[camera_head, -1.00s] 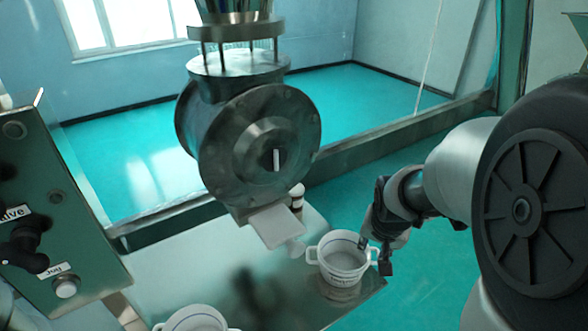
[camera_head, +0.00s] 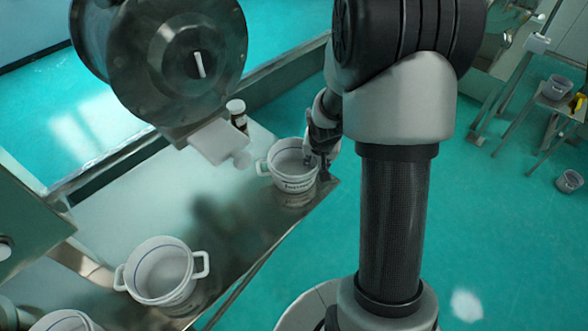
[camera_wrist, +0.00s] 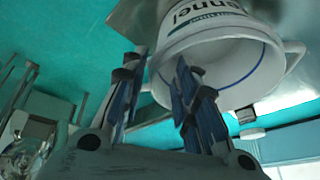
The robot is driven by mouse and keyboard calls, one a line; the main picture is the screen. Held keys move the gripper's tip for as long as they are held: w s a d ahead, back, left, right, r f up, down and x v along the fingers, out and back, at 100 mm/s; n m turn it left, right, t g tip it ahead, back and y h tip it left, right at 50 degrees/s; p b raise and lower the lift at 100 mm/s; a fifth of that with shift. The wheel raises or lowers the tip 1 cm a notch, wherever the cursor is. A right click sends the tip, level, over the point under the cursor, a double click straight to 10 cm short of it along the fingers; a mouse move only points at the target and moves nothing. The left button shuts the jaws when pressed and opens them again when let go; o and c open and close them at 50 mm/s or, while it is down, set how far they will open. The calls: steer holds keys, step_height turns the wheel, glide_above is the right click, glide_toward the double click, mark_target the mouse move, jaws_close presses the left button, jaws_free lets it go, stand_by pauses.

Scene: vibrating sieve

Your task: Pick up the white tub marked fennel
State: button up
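The white tub marked fennel (camera_head: 288,178) stands upright near the right corner of the steel table (camera_head: 232,222) in the head view. It has a blue line inside and side handles. In the wrist view the tub (camera_wrist: 225,62) fills the upper right, with the end of its label, "nnel", readable. My gripper (camera_head: 317,168) is at the tub's right side. In the wrist view my gripper (camera_wrist: 158,92) is open, with one finger outside the tub wall and the other over its mouth. A gap shows between the fingers, and I cannot tell whether either touches the wall.
A second white tub (camera_head: 162,272) stands on the table at the lower left, and part of another (camera_head: 68,322) shows below it. The round metal machine (camera_head: 165,55) and its chute (camera_head: 213,140) overhang the table. A brown bottle with a white cap (camera_head: 237,113) stands behind.

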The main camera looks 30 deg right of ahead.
steer(key=shift+f, duration=0.35)
steer(key=shift+r, duration=0.1)
steer(key=shift+c, duration=0.3)
jaws_close()
